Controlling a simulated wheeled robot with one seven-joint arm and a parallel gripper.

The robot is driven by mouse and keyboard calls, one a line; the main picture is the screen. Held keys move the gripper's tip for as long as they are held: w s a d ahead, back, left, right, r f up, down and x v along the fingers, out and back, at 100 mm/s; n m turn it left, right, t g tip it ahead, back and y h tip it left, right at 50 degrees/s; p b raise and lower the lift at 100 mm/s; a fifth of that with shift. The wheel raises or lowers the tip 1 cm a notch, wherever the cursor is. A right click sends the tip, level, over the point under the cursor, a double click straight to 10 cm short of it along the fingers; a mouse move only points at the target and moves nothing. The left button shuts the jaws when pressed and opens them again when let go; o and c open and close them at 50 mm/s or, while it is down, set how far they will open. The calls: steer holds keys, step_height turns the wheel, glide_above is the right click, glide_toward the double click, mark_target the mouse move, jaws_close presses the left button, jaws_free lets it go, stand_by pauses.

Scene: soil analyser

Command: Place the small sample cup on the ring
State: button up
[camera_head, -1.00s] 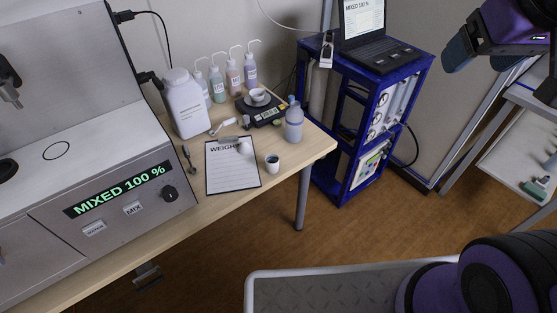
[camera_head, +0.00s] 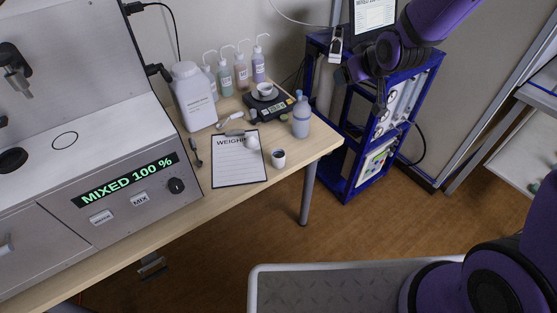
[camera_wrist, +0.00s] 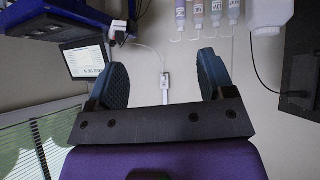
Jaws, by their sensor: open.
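A small white cup with dark contents (camera_head: 278,158) stands upright on the table, right of the clipboard. A second white cup or bowl (camera_head: 264,89) sits on the black scale; I cannot tell for sure which is the sample cup. A thin black ring (camera_head: 65,141) lies on the flat top of the grey analyser at the left. My gripper (camera_head: 361,92) is in front of the blue cart, right of the table and away from both cups. In the wrist view, my gripper (camera_wrist: 162,68) is open with nothing between its fingers.
The analyser (camera_head: 140,190) reads "MIXED 100 %". A large white jar (camera_head: 195,98), several wash bottles (camera_head: 241,72), a capped bottle (camera_head: 301,118), the scale (camera_head: 270,106) and a clipboard (camera_head: 236,170) crowd the table. A blue cart (camera_head: 345,140) with a laptop (camera_head: 373,18) stands right.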

steer(key=w+a+f+n+y, duration=0.1)
steer(key=a+f, duration=0.1)
steer(key=f, duration=0.3)
steer(key=w+a+f+y, duration=0.1)
steer(key=w+a+f, duration=0.15)
steer(key=f, duration=0.25)
steer(key=n+t+y, duration=0.1)
steer(key=t+y, duration=0.1)
steer(key=y, duration=0.1)
glide_toward(282, 161)
steer(key=w+f, duration=0.1)
steer(key=x, duration=1.1)
steer(key=shift+a+r, duration=0.15)
steer(key=shift+a, duration=0.1)
steer(key=c, duration=1)
steer(key=shift+r, duration=0.15)
steer(key=shift+c, duration=0.2)
